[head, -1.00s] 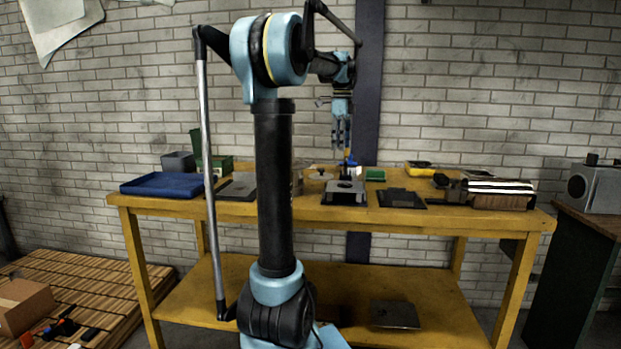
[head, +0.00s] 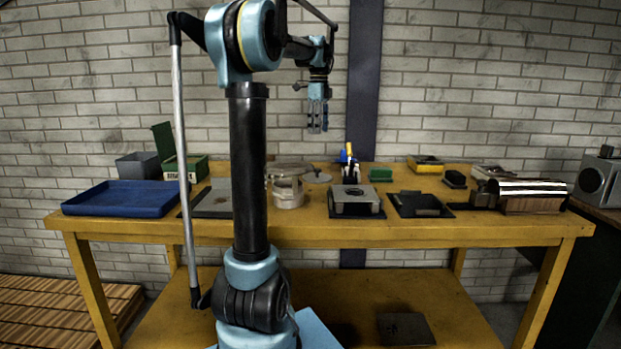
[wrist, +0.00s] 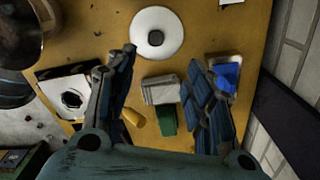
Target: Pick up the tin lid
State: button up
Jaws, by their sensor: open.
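The tin lid is a pale round disc with a dark centre knob in the wrist view (wrist: 172,21). In the head view it is a small grey disc (head: 319,177) lying on the yellow table, just right of and behind the round tin (head: 288,192). My gripper (head: 318,130) hangs pointing down, well above the table and roughly over the lid in the picture. In the wrist view its two blue fingers (wrist: 163,75) are apart with nothing held between them. The lid shows beyond the fingertips, toward the top.
A pen holder (head: 349,174) and green block (head: 381,175) stand right of the lid. A grey block with a hole (head: 356,202) sits in front on a black mat. A blue tray (head: 120,198) and green box (head: 190,168) are left. The wall is close behind the table.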

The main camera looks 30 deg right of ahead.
send_over(317, 169)
jog(key=w, duration=0.1)
jog(key=f, duration=1)
jog(key=shift+w+d+f, duration=0.15)
jog(key=shift+d+f, duration=0.2)
jog(key=shift+s+a+f, duration=0.1)
jog(key=shift+s+f, duration=0.05)
jog(key=shift+f, duration=1.4)
jog(key=shift+s+a+f, duration=0.1)
jog(key=shift+s+f, duration=0.05)
jog(key=shift+f, duration=1.35)
jog(key=shift+d, duration=0.1)
jog(key=c, duration=1.1)
